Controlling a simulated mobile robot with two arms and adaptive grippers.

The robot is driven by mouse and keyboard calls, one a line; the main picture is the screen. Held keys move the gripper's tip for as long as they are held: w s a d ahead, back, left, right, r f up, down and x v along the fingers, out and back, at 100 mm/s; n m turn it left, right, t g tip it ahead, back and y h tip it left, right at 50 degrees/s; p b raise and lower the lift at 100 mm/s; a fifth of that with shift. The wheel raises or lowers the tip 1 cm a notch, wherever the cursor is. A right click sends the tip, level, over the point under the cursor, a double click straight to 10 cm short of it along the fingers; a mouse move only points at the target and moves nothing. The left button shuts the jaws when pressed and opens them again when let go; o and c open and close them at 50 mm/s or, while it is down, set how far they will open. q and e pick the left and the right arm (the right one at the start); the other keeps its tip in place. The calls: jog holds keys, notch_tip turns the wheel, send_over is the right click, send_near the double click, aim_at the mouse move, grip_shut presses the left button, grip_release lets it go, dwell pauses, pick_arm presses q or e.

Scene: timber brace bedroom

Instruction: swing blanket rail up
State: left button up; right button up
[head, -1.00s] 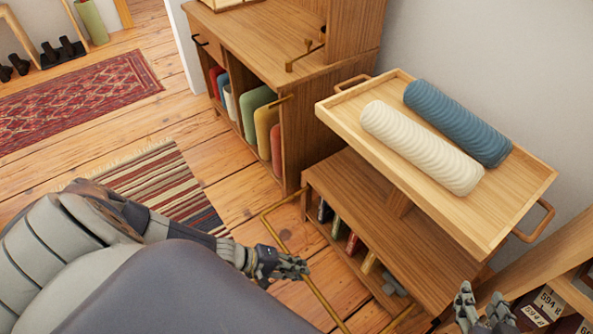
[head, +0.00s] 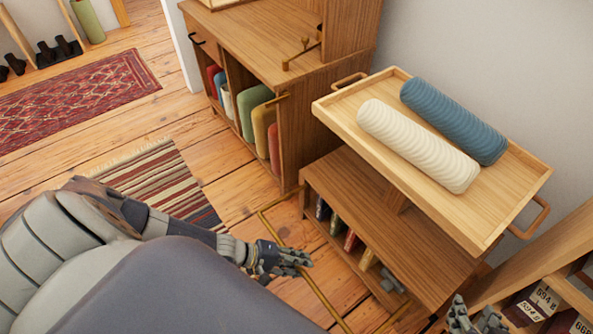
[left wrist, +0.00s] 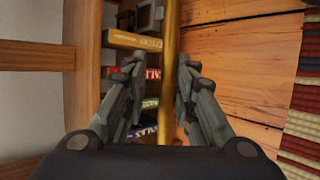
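The blanket rail is a thin brass bar (head: 321,294) low in front of the wooden shelf unit, with a bend at its far end; it runs toward the bottom edge of the head view. In the left wrist view the brass rail (left wrist: 169,60) runs upright between the fingers of my left gripper (left wrist: 160,80). These fingers are apart, one on each side of the rail; I cannot tell whether either touches it. In the head view my left gripper (head: 297,262) is at the rail. My right gripper (head: 473,312) is at the bottom right, its fingers apart and empty.
A wooden tray (head: 475,220) with a cream roll (head: 418,146) and a blue roll (head: 453,120) stands above the book shelf (head: 430,252). A cabinet (head: 305,130) stands behind. A striped rug (head: 165,188) lies on the floor at left.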

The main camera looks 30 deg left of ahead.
pick_arm(q)
jog(key=shift+w+r, duration=0.1)
jog(key=shift+s+a+r, duration=0.2)
jog(key=shift+s+a, duration=0.1)
jog(key=shift+a, duration=0.05)
jog(key=v, duration=1.1)
